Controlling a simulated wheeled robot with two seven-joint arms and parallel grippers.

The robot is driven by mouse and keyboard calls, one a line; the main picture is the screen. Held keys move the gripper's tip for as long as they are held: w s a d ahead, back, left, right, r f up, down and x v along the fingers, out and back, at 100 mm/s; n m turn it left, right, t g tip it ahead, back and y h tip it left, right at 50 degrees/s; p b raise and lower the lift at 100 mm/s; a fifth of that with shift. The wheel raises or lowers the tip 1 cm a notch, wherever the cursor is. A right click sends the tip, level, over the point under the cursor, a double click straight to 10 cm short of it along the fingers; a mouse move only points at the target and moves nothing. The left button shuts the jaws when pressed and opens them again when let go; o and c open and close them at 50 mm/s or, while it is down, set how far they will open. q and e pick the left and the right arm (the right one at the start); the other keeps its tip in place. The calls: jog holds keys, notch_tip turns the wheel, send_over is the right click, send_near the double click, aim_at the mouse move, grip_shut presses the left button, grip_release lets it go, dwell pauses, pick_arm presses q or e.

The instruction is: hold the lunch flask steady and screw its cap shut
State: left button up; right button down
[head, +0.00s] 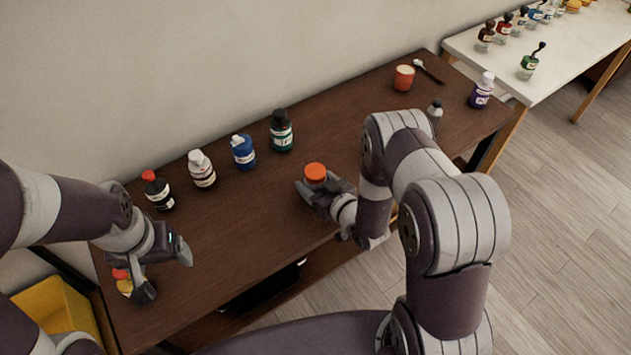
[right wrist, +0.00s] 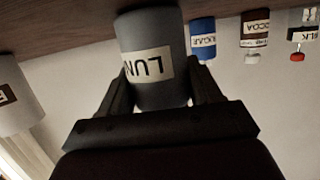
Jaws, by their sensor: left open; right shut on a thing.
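The lunch flask (right wrist: 150,35) is a grey cylinder with a pale label reading "LUN". My right gripper (right wrist: 155,95) is shut around its body, one finger on each side. In the head view my right gripper (head: 322,192) holds it above the table's front part, and the gripper hides most of the body. An orange cap (head: 315,171) shows on top of the flask; I cannot tell how tightly it sits. My left gripper (head: 166,270) is open and empty over the table's left end, well apart from the flask.
Along the back stand a red-capped bottle (head: 158,192), a white-capped bottle (head: 202,170), a blue bottle (head: 243,152) and a dark bottle (head: 281,132). A small red-and-yellow item (head: 123,282) sits beside my left gripper.

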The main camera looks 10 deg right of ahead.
jog(key=shift+c, duration=1)
grip_release()
jog(key=shift+f, duration=0.15)
jog(key=shift+r, duration=0.3)
jog(key=v, duration=1.2)
